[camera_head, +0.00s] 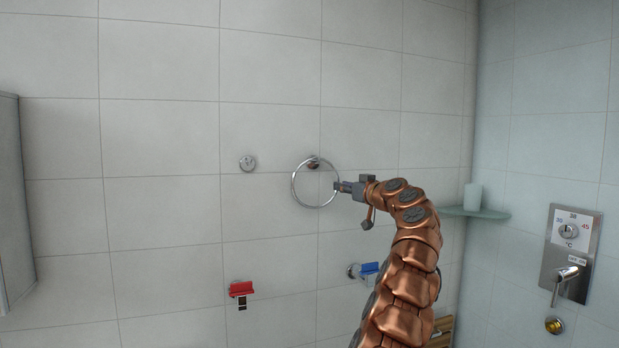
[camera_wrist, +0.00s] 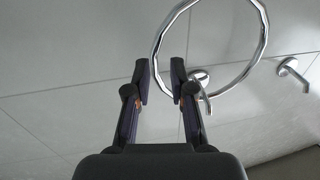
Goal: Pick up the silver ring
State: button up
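The silver ring (camera_head: 292,184) hangs against the tiled wall from a small chrome mount (camera_head: 313,161) in the head view. It also shows large in the wrist view (camera_wrist: 266,32), with a chrome mount (camera_wrist: 202,82) at its lower edge. My gripper (camera_head: 339,186) is at the ring's right side in the head view. In the wrist view my gripper (camera_wrist: 160,78) has its two fingers apart, with a clear gap. The ring's near-left arc passes by the fingertips and partly behind the right finger. I cannot tell whether it lies between them or touches.
A round chrome fitting (camera_head: 247,163) is on the wall to the left. A red-handled tap (camera_head: 241,289) and a blue-handled tap (camera_head: 368,269) are below. A corner shelf (camera_head: 476,212) holds a pale cup (camera_head: 473,195). A shower control (camera_head: 570,252) is at far right.

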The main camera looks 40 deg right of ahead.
aim_at(335, 193)
jog(key=w+p, duration=0.1)
jog(key=w, duration=0.1)
jog(key=w+r+p, duration=0.1)
jog(key=w+p, duration=0.1)
jog(key=shift+w+d+f, duration=0.2)
jog(key=shift+w+d, duration=0.05)
jog(key=shift+c, duration=0.4)
jog(key=shift+a, duration=0.1)
grip_shut()
